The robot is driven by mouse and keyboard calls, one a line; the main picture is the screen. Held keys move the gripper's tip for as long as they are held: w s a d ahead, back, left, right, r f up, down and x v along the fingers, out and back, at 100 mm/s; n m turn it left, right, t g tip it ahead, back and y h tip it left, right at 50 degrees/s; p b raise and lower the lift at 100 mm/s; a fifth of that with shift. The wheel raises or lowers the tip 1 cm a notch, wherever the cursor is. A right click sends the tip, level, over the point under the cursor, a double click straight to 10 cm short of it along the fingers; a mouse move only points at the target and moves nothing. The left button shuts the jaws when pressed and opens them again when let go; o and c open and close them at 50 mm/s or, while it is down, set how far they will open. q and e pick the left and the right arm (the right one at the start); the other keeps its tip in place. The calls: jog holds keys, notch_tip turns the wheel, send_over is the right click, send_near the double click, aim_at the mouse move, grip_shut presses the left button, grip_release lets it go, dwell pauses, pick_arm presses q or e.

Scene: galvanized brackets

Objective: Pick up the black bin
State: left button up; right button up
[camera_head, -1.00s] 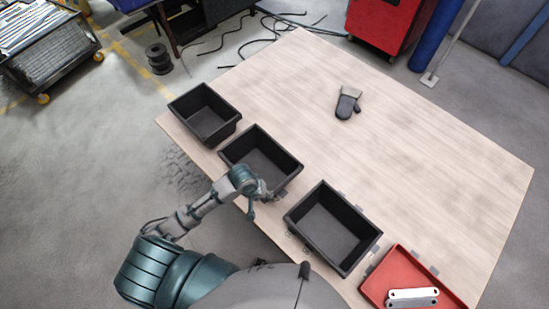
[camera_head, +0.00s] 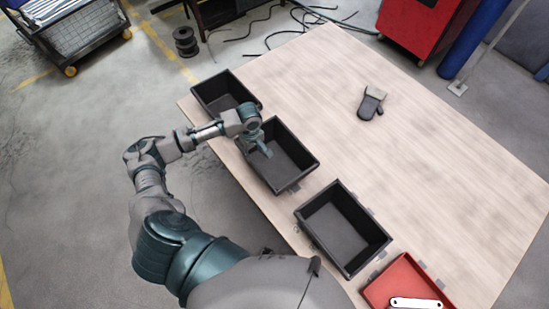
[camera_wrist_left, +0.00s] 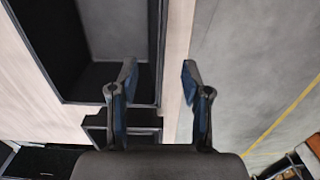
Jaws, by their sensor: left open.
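Three open black bins stand in a row along the table's near-left edge: a far one (camera_head: 222,92), a middle one (camera_head: 293,158) and a near one (camera_head: 345,230). My left gripper (camera_head: 267,153) is in front of the middle bin, near its left side, and hides part of it. In the left wrist view my gripper (camera_wrist_left: 158,80) is open with nothing held. A black bin's wall (camera_wrist_left: 152,45) runs between the fingertips, one finger toward the bin, the other toward the floor side. Contact cannot be told. Another black bin (camera_wrist_left: 125,128) shows partly behind the fingers. My right gripper is not in view.
A red bin (camera_head: 398,276) with a pale metal bracket (camera_head: 415,302) sits at the table's near end. A dark glove (camera_head: 371,104) lies on the otherwise clear wooden table (camera_head: 440,170). A cart, spool and cables are on the floor beyond.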

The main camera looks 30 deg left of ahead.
aim_at(256, 165)
pick_arm(q)
jog(key=f, duration=0.2)
jog(key=d+f, duration=0.1)
jog(key=f, duration=0.2)
jog(key=shift+d+f, duration=0.15)
jog(key=shift+f, duration=0.25)
jog(key=f, duration=0.2)
jog(key=a+f, duration=0.1)
jog(key=f, duration=0.1)
jog(key=shift+f, duration=0.4)
jog(key=shift+a+f, duration=0.15)
jog(key=shift+f, duration=0.05)
jog(key=shift+c, duration=1.4)
jog(key=c, duration=0.4)
jog(key=shift+d+r, duration=0.1)
jog(key=shift+d, duration=0.15)
grip_shut()
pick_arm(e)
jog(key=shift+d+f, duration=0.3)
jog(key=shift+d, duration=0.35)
